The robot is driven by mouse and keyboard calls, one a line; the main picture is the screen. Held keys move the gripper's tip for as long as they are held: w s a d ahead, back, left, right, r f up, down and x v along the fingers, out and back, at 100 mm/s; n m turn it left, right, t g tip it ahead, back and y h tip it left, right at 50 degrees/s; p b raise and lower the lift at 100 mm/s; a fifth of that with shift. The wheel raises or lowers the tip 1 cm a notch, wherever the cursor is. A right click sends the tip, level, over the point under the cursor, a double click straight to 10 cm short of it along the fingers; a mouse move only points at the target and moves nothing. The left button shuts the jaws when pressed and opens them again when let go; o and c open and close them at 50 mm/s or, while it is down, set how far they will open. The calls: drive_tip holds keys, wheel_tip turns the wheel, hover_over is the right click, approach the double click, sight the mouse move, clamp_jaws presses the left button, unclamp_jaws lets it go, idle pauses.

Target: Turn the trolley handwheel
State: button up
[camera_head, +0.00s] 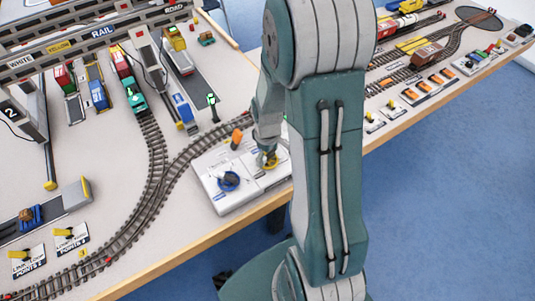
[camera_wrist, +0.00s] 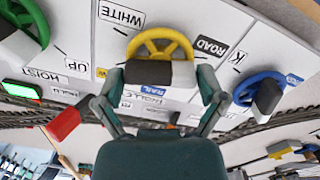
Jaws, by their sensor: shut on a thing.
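The yellow handwheel (camera_wrist: 160,43) is at the upper middle of the wrist view, on a white control panel (camera_wrist: 215,20). Words including WHITE, ROAD and RAIL are printed around it. My gripper (camera_wrist: 160,75) is shut on the wheel's dark and pale crank knob, one finger on each side, on the near side of the rim. A green handwheel (camera_wrist: 28,25) marked HOIST and UP is at left, and a blue handwheel (camera_wrist: 258,92) at right. In the head view the yellow wheel (camera_head: 268,160) is partly hidden by my arm; the blue wheel (camera_head: 229,181) is clear.
An orange lever (camera_head: 236,138) rises from the panel, near my gripper. Curved track (camera_head: 150,185) runs left of the panel. Gantry beams (camera_head: 100,32) and toy trains (camera_head: 122,66) stand behind. The table's wooden edge (camera_head: 190,251) is in front.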

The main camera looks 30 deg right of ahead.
drive_tip(key=shift+w, duration=0.1)
idle(0.3)
drive_tip(key=o, duration=0.8)
drive_tip(key=shift+r, duration=0.15)
wheel_tip(320, 180, up, 12)
drive_tip(key=shift+f, duration=0.2)
